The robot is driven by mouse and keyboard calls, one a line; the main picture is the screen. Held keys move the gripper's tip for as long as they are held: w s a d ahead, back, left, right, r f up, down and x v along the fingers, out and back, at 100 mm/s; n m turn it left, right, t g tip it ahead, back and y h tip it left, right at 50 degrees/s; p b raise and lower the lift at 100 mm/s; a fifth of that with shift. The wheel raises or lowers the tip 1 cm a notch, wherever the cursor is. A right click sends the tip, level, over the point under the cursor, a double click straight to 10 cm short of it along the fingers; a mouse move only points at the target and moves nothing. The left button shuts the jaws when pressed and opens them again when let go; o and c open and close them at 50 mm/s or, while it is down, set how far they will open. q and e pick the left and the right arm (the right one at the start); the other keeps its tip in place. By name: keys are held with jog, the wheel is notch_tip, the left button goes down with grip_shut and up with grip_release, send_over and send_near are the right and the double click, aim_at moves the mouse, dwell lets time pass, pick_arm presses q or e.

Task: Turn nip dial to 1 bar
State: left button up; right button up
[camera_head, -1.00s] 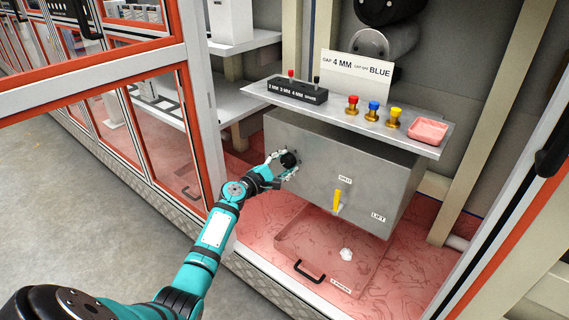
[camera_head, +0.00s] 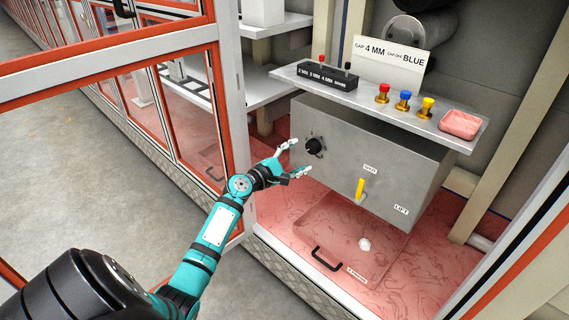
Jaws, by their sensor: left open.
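The nip dial, a black round knob (camera_head: 314,146) with marks around it, sits on the left part of the grey box's front face (camera_head: 345,165). The marks are too small to read. My left gripper (camera_head: 297,158) is open, just left of the dial and apart from it. Its two fingers point toward the dial, one above and one below its height. The dial shows fully. My right gripper is not in view.
A yellow lever (camera_head: 360,189) is on the box's front. The shelf above holds a black block (camera_head: 315,77), red, blue and yellow knobs (camera_head: 404,101), a pink tray (camera_head: 460,124) and a sign (camera_head: 388,62). An orange-framed door (camera_head: 190,110) stands left.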

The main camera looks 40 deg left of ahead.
pick_arm(q)
jog(key=s, duration=0.6)
jog(key=shift+a+r, duration=0.2)
jog(key=shift+a, duration=0.1)
jog(key=shift+f, duration=0.1)
